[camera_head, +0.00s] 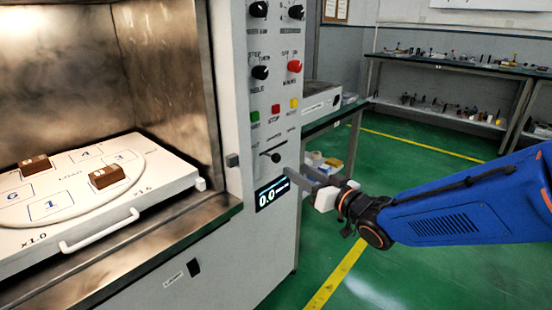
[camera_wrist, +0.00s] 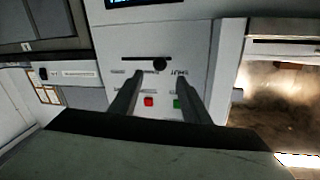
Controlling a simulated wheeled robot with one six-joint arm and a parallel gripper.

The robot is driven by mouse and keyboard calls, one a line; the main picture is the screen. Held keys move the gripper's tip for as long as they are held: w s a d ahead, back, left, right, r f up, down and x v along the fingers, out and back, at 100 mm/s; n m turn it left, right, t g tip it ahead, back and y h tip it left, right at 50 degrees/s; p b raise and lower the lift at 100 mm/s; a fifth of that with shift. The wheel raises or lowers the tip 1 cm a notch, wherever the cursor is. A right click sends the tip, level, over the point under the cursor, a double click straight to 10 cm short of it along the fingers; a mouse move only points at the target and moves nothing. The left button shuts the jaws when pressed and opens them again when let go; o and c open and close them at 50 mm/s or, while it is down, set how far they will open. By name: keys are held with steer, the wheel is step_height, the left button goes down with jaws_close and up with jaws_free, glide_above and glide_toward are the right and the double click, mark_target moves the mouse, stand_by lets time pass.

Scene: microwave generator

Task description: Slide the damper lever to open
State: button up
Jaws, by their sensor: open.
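The damper lever is a round black knob (camera_wrist: 160,64) on a dark horizontal slot in the pale panel. In the wrist view it sits toward the slot's right end, on the side of the label that reads SHUT (camera_wrist: 183,73). The other label is too small to read. In the head view the knob (camera_head: 276,157) is above the display. My gripper (camera_head: 301,174) is open and empty, in front of the panel, a little right of and below the knob. In the wrist view the fingers of my gripper (camera_wrist: 160,78) point at the panel, apart, with the knob just beyond the gap.
A lit display (camera_head: 271,193) reads 0.0 below the slot. Red (camera_head: 275,110), green and yellow buttons and several dials are above it. The open cavity with a white tray (camera_head: 150,205) carrying brown blocks is at left. Green floor (camera_head: 400,150) is clear at right.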

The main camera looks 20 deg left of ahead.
mark_target(280, 160)
steer(key=x, duration=1.1)
steer(key=shift+w+a, duration=0.1)
steer(key=shift+w, duration=0.05)
